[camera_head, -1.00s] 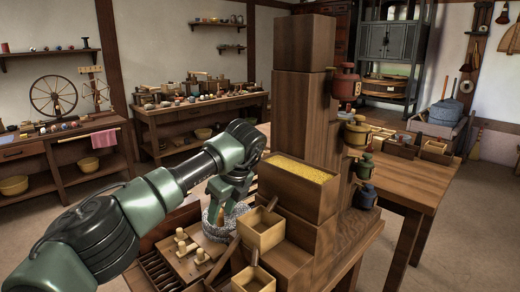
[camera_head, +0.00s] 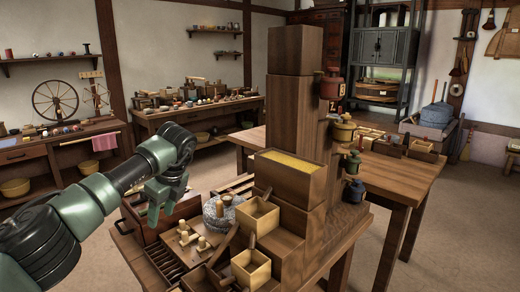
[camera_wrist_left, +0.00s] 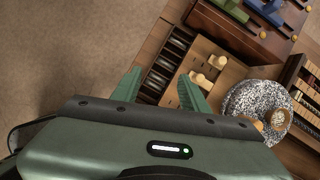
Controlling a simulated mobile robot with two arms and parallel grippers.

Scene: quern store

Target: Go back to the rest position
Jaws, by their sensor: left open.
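My left gripper (camera_head: 162,214) is open and empty, in the air at the left edge of the table in the head view. In the left wrist view its two fingers (camera_wrist_left: 158,90) stand apart over a slotted tray (camera_wrist_left: 160,75) and a board with wooden pegs (camera_wrist_left: 213,68). The grey speckled quern stone (camera_head: 220,214) sits on the table to the right of the gripper, clear of it. It also shows in the left wrist view (camera_wrist_left: 250,105). My right gripper is not in view.
A box of yellow grain (camera_head: 290,164) stands on a stepped wooden block (camera_head: 294,110). Small wooden boxes (camera_head: 257,217) stand in front of it. Coloured jars (camera_head: 343,130) stand on the steps at right. Open floor (camera_head: 50,215) lies left of the table.

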